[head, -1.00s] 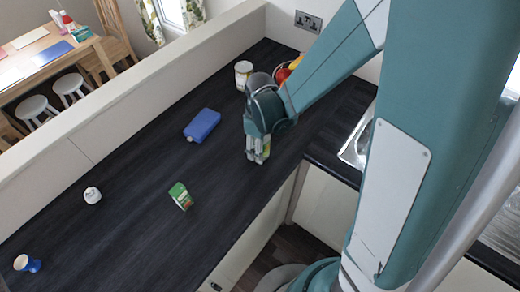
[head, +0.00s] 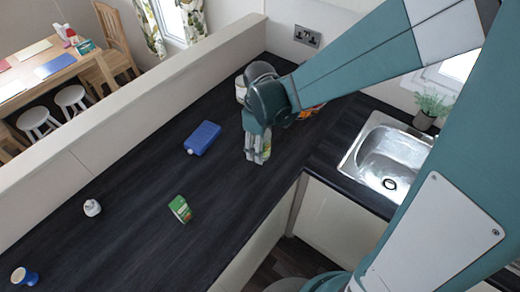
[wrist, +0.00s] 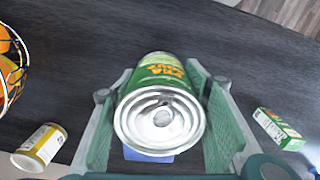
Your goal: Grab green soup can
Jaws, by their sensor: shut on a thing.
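The green soup can (wrist: 160,72) has a silver metal end facing the wrist camera and yellow lettering on its green side. It lies between the two green pads of my gripper (head: 257,156), which is shut on it. In the head view only a small green-yellow part of the can (head: 266,148) shows between the fingers; the rest is hidden. My gripper points down over the dark counter near its inner corner. I cannot tell whether the can touches the counter.
A blue flask-like object (head: 202,138) lies left of my gripper. A pale can (wrist: 40,147) and a fruit basket (wrist: 12,65) are close by. A sink (head: 388,158) is at right.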

